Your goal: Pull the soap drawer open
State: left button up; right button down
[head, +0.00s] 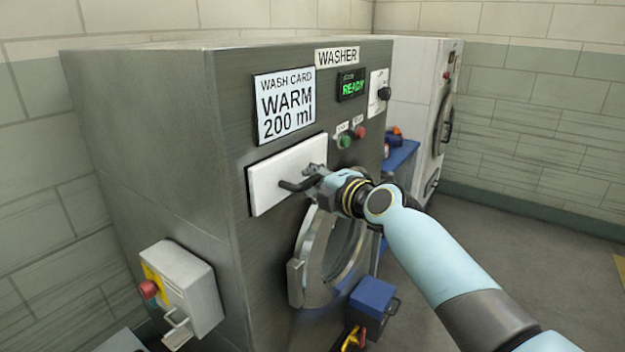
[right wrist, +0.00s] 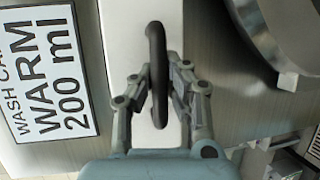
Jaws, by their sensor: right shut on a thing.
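The soap drawer (head: 264,183) is a white panel on the washer's grey front, below the wash card and above the round door. Its white front (right wrist: 115,20) also shows in the right wrist view. A dark bar handle (head: 291,186) sticks out from it; it stands between my fingers in the right wrist view (right wrist: 157,60). My right gripper (head: 314,178) is at the drawer front, shut on the handle. The drawer front looks close to the washer face; I cannot tell any gap. My left gripper is in neither view.
The washer (head: 140,120) carries a wash card (head: 286,104) reading WARM 200 ml, a READY display (head: 352,86) and green and red buttons (head: 345,142). The round door (head: 330,250) and a blue box (head: 372,298) are below. Open floor (head: 520,230) lies right.

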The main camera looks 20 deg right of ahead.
jog(key=s+d+b, duration=0.4)
jog(key=s+d, duration=0.4)
jog(key=s, duration=0.2)
jog(key=shift+s, duration=0.2)
jog(key=shift+d+r, duration=0.1)
jog(key=c, duration=1.3)
grip_release()
jog(key=shift+v, duration=6)
